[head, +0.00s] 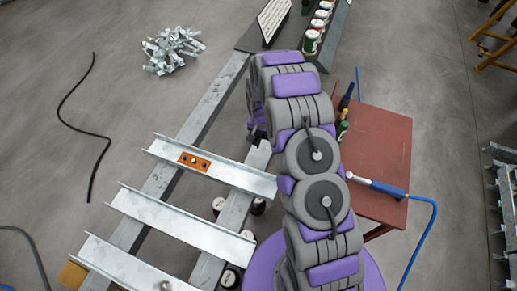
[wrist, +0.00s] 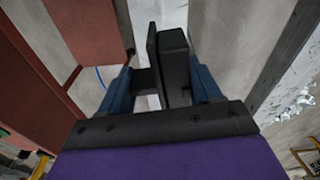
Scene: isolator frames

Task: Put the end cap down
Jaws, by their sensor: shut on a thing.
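My gripper (wrist: 160,84) shows in the wrist view with a blue finger on each side. It is shut on a dark, blocky piece (wrist: 175,62) between the fingers, which I take to be the end cap. A thin dark upright plate stands just left of this block; I cannot tell whether it belongs to the cap or to a finger. Past the piece, a pale metal strip and the grey floor show. In the head view my arm hides most of the gripper and the held piece, near the upper end of the metal frame (head: 206,100).
Metal channels (head: 182,222) lie across the frame's two rails; the top one carries an orange plate (head: 194,161). A red table (head: 377,140) at right holds bottles and a blue-handled tool. Metal brackets (head: 172,48) are heaped on the floor. A black cable (head: 74,105) lies at left.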

